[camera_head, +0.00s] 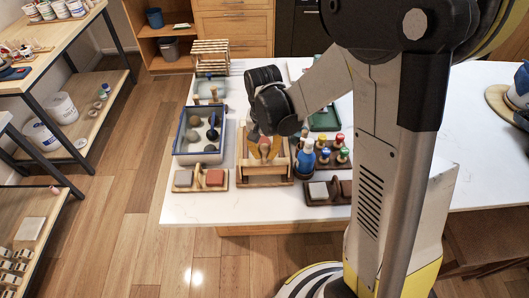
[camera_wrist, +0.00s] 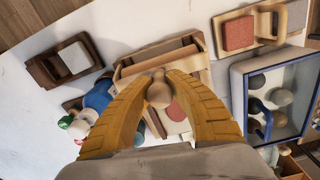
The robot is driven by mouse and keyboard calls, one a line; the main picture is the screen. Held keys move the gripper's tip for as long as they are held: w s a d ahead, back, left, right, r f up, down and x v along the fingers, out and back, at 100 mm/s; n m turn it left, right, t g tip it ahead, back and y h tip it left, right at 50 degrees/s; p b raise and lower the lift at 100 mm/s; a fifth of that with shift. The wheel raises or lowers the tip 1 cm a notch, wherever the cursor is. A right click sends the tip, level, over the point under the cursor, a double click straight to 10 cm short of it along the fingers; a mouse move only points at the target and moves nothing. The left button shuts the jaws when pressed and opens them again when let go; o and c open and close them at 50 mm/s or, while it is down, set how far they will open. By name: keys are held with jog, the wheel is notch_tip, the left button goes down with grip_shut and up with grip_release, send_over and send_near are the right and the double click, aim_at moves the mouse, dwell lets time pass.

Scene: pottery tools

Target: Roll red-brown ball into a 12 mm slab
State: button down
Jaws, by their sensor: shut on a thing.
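My gripper (camera_wrist: 158,75) has its yellow fingers closed around a light wooden knob (camera_wrist: 159,94). In the camera_head view my gripper (camera_head: 265,150) is over a wooden frame (camera_head: 265,181) near the table's front edge. The same wooden frame (camera_wrist: 128,72) lies below the fingers in the wrist view. A reddish-brown round piece (camera_wrist: 177,111) shows partly behind the knob, on the frame's pale board; I cannot tell whether it is a ball or flattened. What lies under the knob is hidden.
A blue-rimmed tray (camera_head: 178,153) with grey and brown balls stands left of the frame. A wooden holder with a red-brown square (camera_head: 215,178) is in front of it. A blue bottle (camera_head: 306,158) and colour-topped pots (camera_head: 341,156) stand close right. The table's front-left corner is bare.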

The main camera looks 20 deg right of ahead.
jog(key=shift+f, duration=0.25)
jog(key=c, duration=1.3)
grip_release()
jog(key=shift+c, duration=0.2)
notch_tip(320, 180, up, 12)
jog(key=shift+r, duration=0.1)
jog(key=s+f+n+t+b, duration=0.5)
jog(key=s+f+t+b, duration=0.2)
jog(key=s+b, duration=0.5)
jog(key=shift+s, duration=0.35)
